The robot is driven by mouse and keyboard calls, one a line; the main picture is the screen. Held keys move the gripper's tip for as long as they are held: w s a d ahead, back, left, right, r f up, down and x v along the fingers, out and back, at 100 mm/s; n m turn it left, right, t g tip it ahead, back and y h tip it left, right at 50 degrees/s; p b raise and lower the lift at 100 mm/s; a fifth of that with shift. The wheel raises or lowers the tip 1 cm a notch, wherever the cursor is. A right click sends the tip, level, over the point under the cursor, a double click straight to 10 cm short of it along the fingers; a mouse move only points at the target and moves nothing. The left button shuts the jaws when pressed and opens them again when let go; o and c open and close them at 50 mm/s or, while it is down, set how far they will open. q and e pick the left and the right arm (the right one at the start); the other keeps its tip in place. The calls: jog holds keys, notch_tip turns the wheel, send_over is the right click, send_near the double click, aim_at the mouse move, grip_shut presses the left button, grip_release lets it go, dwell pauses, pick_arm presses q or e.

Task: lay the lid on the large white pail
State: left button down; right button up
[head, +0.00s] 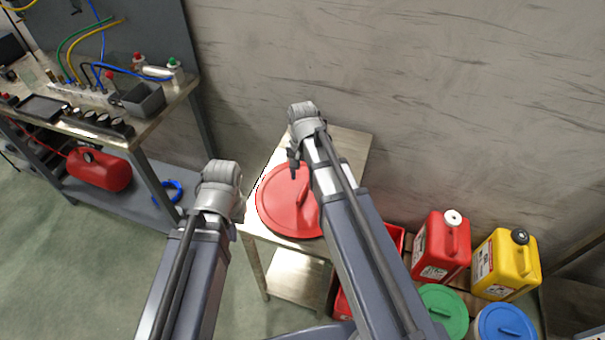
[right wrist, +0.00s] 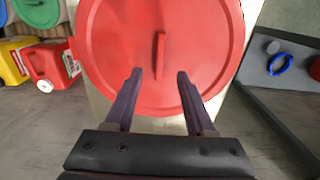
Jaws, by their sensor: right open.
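The red round lid (head: 280,210) with a raised bar handle lies over a small metal table in the head view, partly covered by my right arm. In the right wrist view the lid (right wrist: 110,50) fills the upper middle. My right gripper (right wrist: 159,72) is open and empty, its fingers on either side of the upright bar handle in the picture; I cannot tell how far above the lid they are. My left arm reaches in at the left of the table, but its gripper fingers do not show. I cannot make out a large white pail.
A workbench (head: 150,110) with tools stands at the left, a red tank (head: 100,170) on its lower shelf. At the lower right are a red canister (head: 440,245), a yellow canister (head: 507,264), a green lid (head: 443,308) and a blue lid (head: 505,322). A wall stands behind.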

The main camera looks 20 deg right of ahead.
aim_at(302, 191)
notch_tip(302, 191, down, 7)
jog(key=b, duration=0.5)
jog(key=shift+r+b, duration=0.15)
jog(key=shift+b, duration=0.2)
pick_arm(q)
notch_tip(302, 191, down, 7)
jog(key=shift+r, duration=0.2)
pick_arm(e)
jog(key=shift+c, duration=0.2)
grip_shut()
jog(key=shift+r, duration=0.1)
